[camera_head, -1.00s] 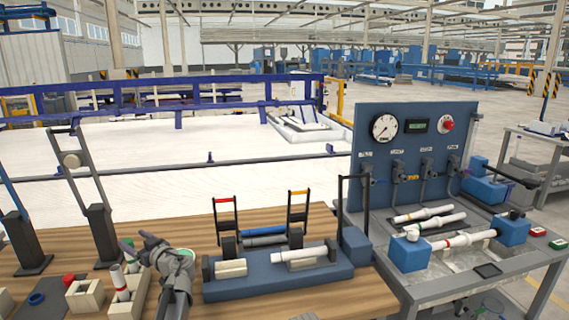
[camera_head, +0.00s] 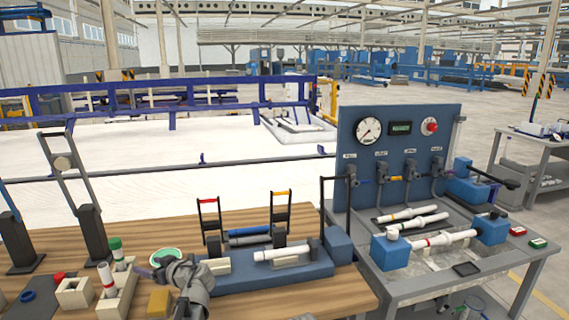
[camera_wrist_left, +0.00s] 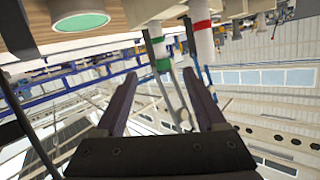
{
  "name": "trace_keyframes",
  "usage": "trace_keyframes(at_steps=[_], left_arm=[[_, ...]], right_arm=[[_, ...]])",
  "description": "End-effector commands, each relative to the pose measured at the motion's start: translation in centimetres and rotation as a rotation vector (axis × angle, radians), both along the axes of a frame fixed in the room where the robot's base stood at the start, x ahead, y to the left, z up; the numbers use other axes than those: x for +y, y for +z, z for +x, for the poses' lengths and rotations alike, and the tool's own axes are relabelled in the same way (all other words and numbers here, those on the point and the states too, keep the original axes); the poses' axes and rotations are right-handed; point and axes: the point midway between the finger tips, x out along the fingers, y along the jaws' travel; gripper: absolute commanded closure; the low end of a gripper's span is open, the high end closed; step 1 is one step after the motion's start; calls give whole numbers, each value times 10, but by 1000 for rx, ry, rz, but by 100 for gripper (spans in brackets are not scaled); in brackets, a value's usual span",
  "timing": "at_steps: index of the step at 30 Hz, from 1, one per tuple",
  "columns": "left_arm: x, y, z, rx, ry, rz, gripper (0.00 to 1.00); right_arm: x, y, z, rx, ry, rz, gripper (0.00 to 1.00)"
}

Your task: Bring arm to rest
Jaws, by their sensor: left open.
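My left gripper (camera_head: 146,268) is low over the wooden table in the head view, beside the white holder block. In the left wrist view its two dark fingers (camera_wrist_left: 160,76) are spread with nothing gripped between them. Beyond them hang a white pipe with a green band (camera_wrist_left: 158,45) and one with a red band (camera_wrist_left: 203,40), apart from the fingers. My right gripper is not in view.
A green-topped round dish (camera_head: 166,257) and a yellow block (camera_head: 158,303) are close to my left arm. The blue pipe rack (camera_head: 310,273) is right of it. The test bench (camera_head: 400,294) with gauge panel stands further right. Two dark upright stands (camera_head: 91,234) are at left.

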Motion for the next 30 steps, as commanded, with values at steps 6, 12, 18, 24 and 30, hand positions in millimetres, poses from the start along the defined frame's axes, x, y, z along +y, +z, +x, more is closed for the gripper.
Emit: trace_keyframes(at_steps=[6,12,18,24,30], left_arm=[[-67,-32,-40,270,-70,-132,28],[-167,-73,-108,679,-288,-306,28],[-264,-96,-187,1065,-626,-445,28],[-318,-99,-240,1273,-881,-508,28],[-332,-99,-254,1328,-962,-525,28]], right_arm=[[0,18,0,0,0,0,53],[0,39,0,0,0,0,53],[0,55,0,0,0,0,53],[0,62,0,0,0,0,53],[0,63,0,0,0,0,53]])
